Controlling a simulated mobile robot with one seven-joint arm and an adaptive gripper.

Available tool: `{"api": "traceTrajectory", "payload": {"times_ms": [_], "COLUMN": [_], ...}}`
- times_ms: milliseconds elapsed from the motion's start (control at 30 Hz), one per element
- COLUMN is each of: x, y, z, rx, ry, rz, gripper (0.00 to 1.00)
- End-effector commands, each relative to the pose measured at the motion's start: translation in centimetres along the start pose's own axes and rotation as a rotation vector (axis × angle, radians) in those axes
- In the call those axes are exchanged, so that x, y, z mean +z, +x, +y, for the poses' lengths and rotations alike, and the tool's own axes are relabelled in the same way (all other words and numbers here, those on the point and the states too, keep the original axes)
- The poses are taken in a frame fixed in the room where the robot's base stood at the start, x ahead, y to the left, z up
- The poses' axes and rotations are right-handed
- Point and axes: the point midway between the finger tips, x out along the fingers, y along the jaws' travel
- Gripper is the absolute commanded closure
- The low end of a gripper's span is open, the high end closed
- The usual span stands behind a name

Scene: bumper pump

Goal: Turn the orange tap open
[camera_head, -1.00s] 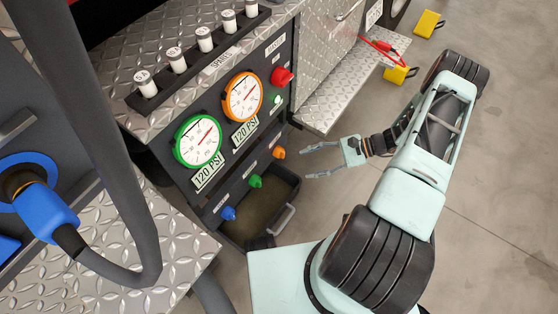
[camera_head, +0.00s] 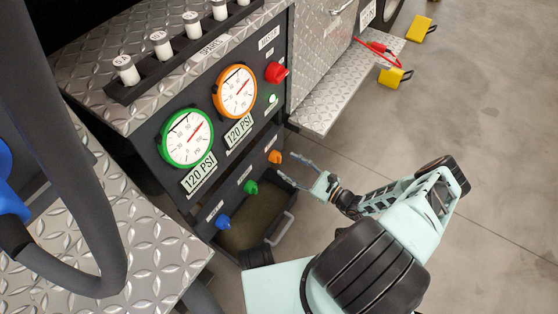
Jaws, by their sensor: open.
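The orange tap (camera_head: 275,157) is on the lower part of the dark pump panel, at the right end of a slanting row with a green tap (camera_head: 251,187) and a blue tap (camera_head: 223,222). My gripper (camera_head: 291,170) is open and empty. Its two fingers point left toward the panel, just right of and below the orange tap in the picture. One finger lies close to the tap; I cannot tell whether it touches.
A tray (camera_head: 280,228) with a handle is under the taps. The orange-rimmed gauge (camera_head: 235,91), green-rimmed gauge (camera_head: 187,137) and red knob (camera_head: 276,72) are above. A metal step (camera_head: 338,97) juts out at right.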

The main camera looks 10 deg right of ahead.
Motion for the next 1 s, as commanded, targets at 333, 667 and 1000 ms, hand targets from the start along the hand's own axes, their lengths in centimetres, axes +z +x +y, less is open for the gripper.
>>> {"api": "traceTrajectory", "payload": {"times_ms": [333,667,1000], "x": [-0.1,0.0,0.0], "y": [4.8,5.2,5.2], "z": [0.1,0.1,0.1], "rx": [0.002,0.002,0.002], "ry": [-0.001,-0.001,-0.001], "rz": [-0.001,0.001,0.001], "gripper": [0.51,0.51,0.86]}}
